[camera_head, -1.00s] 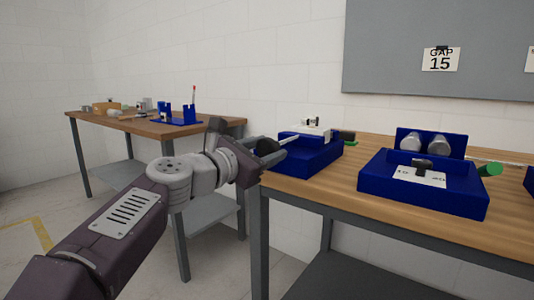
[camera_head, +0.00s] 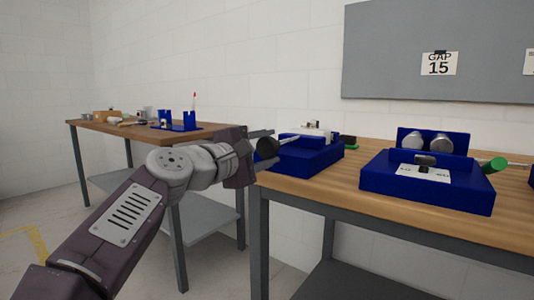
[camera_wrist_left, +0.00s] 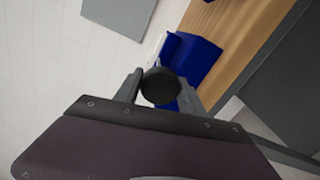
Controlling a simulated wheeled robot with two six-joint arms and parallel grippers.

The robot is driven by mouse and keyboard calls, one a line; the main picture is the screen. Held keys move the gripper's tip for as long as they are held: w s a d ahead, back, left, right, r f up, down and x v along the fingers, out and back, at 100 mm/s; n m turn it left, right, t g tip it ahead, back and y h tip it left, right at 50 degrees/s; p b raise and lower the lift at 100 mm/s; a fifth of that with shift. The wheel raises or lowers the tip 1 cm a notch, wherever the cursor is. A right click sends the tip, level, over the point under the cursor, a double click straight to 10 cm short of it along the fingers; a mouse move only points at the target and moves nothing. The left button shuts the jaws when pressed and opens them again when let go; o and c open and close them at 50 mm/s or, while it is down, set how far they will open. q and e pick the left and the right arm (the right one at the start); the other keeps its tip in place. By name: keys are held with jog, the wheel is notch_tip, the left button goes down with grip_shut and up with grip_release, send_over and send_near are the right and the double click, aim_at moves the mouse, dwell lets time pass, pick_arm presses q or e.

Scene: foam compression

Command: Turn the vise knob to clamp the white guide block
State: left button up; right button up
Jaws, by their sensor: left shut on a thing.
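The vise is a blue block-shaped fixture (camera_head: 305,158) on the left end of the wooden bench, and it also shows in the left wrist view (camera_wrist_left: 198,58). Its round black knob (camera_head: 266,150) faces my left arm. My left gripper (camera_wrist_left: 160,90) is shut on the knob, with one finger on each side of it. A pale rod runs from the knob over the vise. A small white piece (camera_head: 314,133), perhaps the guide block, shows at the vise's back; its contact with the jaws cannot be made out. My right gripper is out of view.
A second table (camera_head: 140,131) with small items stands at the back left. Bare bench top (camera_head: 345,190) lies between vise and tray.

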pick_arm(q)
jog(key=m, duration=0.2)
jog(key=m+b, duration=0.1)
jog(key=m, duration=0.1)
jog(key=shift+f+m, duration=0.2)
jog(key=shift+m, duration=0.1)
jog(key=m+b, duration=0.1)
jog(key=m, duration=0.3)
jog(key=shift+m+b, duration=0.3)
jog(key=shift+b, duration=0.1)
jog(key=m+b, duration=0.1)
jog(key=m, duration=0.3)
jog(key=shift+m, duration=0.3)
jog(key=m+b, duration=0.1)
jog(key=m, duration=0.8)
jog(key=shift+b, duration=0.35)
jog(key=m, duration=0.4)
jog(key=shift+m, duration=0.3)
jog(key=m, duration=0.4)
jog(key=shift+b, duration=0.4)
jog(key=shift+m, duration=2.8)
jog(key=shift+r, duration=0.1)
